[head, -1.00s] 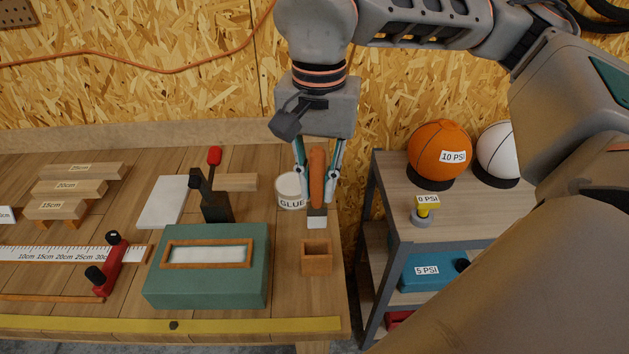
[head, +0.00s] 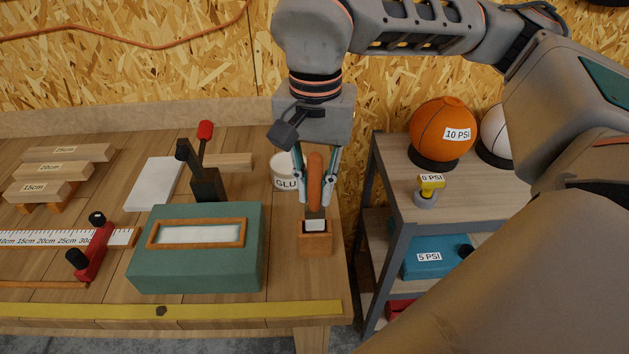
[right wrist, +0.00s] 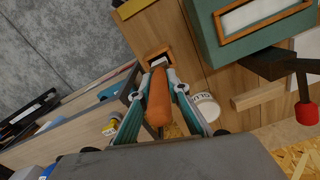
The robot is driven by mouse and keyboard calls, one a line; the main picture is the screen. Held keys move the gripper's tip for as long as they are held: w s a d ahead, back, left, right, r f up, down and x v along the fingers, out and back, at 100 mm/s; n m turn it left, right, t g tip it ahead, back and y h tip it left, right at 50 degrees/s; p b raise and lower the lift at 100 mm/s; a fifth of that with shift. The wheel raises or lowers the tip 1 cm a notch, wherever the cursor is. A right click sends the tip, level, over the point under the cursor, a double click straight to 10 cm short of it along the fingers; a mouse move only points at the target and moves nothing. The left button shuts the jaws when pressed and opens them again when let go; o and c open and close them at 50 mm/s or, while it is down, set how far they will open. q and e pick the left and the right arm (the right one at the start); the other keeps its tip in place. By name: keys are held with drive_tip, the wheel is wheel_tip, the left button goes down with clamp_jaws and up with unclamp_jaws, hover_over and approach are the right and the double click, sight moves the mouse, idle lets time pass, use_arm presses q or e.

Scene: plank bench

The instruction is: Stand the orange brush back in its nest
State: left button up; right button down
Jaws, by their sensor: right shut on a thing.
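The orange brush (head: 315,181) is upright, handle up, with its pale bristles at the bottom. My right gripper (head: 316,206) is shut on its handle. The wooden nest (head: 316,245), a small open-topped box, stands near the bench's right end. In the head view the bristle end overlaps the nest's opening. In the right wrist view the brush (right wrist: 158,100) points at the nest (right wrist: 155,53), its tip at the opening; I cannot tell how deep it is. The right gripper (right wrist: 164,82) grips the handle there too. My left gripper is not in view.
A glue pot (head: 284,172) stands just left of my right gripper. A green box (head: 197,270) with a framed window is left of the nest. A grey shelf unit (head: 400,245) with balls stands right of the bench. A yellow tape (head: 230,309) runs along the front edge.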

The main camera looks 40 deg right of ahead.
sight(315, 213)
wheel_tip(315, 213, down, 3)
drive_tip(key=shift+r+b, duration=0.15)
drive_tip(key=shift+b, duration=0.6)
drive_tip(key=shift+f+b, duration=0.75)
drive_tip(key=shift+f, duration=0.45)
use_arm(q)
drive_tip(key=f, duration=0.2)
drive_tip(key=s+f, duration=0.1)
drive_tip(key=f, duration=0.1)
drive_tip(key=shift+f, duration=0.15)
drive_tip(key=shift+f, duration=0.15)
use_arm(e)
drive_tip(key=shift+f, duration=0.2)
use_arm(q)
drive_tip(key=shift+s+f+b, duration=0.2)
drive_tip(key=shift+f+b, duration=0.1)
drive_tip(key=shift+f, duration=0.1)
use_arm(e)
drive_tip(key=shift+f, duration=0.3)
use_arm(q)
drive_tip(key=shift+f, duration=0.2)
use_arm(e)
drive_tip(key=shift+f, duration=0.25)
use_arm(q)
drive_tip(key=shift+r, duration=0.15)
use_arm(e)
drive_tip(key=c, duration=1.8)
unclamp_jaws()
drive_tip(key=shift+c, duration=0.2)
